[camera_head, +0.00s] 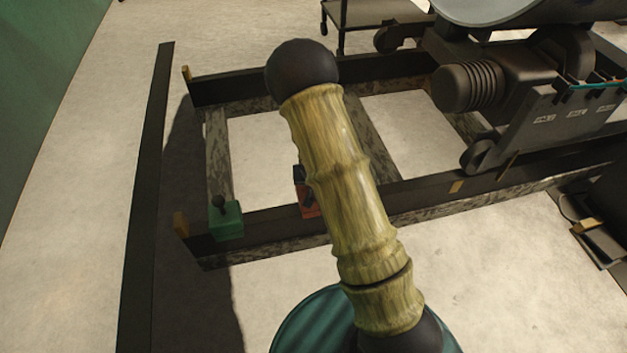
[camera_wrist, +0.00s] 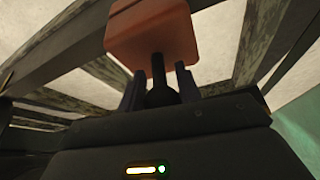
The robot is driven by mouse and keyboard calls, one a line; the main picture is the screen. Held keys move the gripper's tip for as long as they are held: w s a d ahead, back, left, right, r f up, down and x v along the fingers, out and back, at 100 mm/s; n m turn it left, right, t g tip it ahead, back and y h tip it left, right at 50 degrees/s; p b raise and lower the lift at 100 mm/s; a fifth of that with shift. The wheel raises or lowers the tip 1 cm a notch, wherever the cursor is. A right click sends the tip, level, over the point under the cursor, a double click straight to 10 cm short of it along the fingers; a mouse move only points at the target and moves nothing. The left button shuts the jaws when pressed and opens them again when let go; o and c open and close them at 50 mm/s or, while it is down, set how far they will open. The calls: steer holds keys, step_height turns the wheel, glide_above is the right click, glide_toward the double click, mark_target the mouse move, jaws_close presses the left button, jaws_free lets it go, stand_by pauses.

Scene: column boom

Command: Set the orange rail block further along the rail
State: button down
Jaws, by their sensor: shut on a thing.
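The orange rail block (camera_head: 309,206) shows at the near dark rail (camera_head: 415,191), mostly hidden behind my arm. In the wrist view the orange block (camera_wrist: 153,35) fills the top middle, with a dark knobbed stem pointing toward my gripper. My gripper (camera_wrist: 160,80) has its two dark fingers on either side of this stem and is shut on it. In the head view only a small dark part of my gripper (camera_head: 299,175) shows beside my arm. I cannot tell whether the block rests on the rail or is slightly off it.
A green block (camera_head: 228,222) with a dark knob sits near the rail's left end, left of the orange block. A yellow end piece (camera_head: 181,224) marks that end. Rightward, a yellow mark (camera_head: 456,187) is on the rail, and dark machinery (camera_head: 540,115) stands above it.

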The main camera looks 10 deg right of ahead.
steer(key=shift+f+b, duration=0.65)
steer(key=shift+f, duration=0.55)
stand_by(0.5)
stand_by(0.4)
steer(key=c, duration=0.9)
jaws_free()
steer(key=shift+f, duration=0.1)
steer(key=p+v, duration=0.7)
steer(key=v, duration=1)
steer(key=shift+r+p, duration=0.25)
steer(key=shift+p, duration=0.05)
steer(key=shift+r, duration=0.1)
